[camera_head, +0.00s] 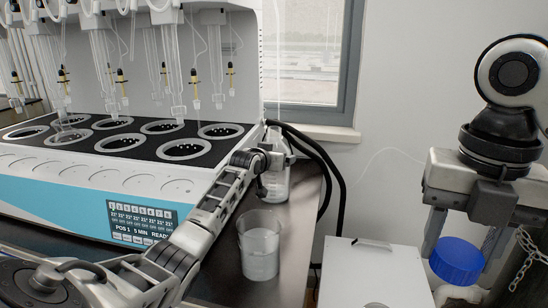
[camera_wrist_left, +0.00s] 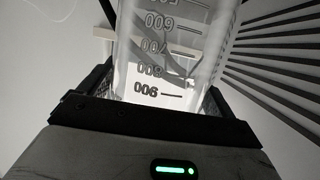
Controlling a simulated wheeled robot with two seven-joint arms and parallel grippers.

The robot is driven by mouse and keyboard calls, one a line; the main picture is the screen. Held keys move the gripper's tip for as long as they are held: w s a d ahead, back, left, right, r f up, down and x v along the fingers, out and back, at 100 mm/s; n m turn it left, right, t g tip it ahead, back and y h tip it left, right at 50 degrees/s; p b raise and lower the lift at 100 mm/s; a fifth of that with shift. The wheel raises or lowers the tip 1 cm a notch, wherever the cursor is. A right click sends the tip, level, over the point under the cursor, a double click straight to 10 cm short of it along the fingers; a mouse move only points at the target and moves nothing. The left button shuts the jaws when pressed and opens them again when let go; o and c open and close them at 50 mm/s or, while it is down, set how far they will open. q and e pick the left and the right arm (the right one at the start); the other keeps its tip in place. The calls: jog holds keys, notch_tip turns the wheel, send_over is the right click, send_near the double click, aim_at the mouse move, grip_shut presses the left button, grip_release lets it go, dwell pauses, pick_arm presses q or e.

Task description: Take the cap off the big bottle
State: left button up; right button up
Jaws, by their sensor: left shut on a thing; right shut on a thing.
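The blue cap (camera_head: 457,260) is at the lower right of the head view, with the pale big bottle (camera_head: 458,294) directly beneath it. Most of the bottle is cut off by the frame. My right gripper (camera_head: 458,246) points down and is shut on the cap, one finger on each side. Whether the cap is loose on the neck cannot be told. My left gripper (camera_head: 272,160) is by the distiller's right end, shut on a clear graduated vessel (camera_head: 276,184). The vessel's printed scale fills the middle of the left wrist view (camera_wrist_left: 165,60).
The distiller (camera_head: 90,185) with several round wells takes up the left. A clear beaker (camera_head: 260,250) stands on the dark bench (camera_head: 300,205) in front of the left gripper. A white box (camera_head: 372,275) stands between bench and bottle. Black hoses (camera_head: 335,165) hang behind; a chain (camera_head: 527,250) hangs far right.

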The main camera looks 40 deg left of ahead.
pick_arm(q)
jog(key=shift+r, duration=0.2)
jog(key=o, duration=1.5)
jog(key=shift+f, duration=0.3)
jog(key=shift+c, duration=0.2)
jog(key=shift+o, duration=0.8)
jog(key=shift+r, duration=0.1)
jog(key=shift+r, duration=0.1)
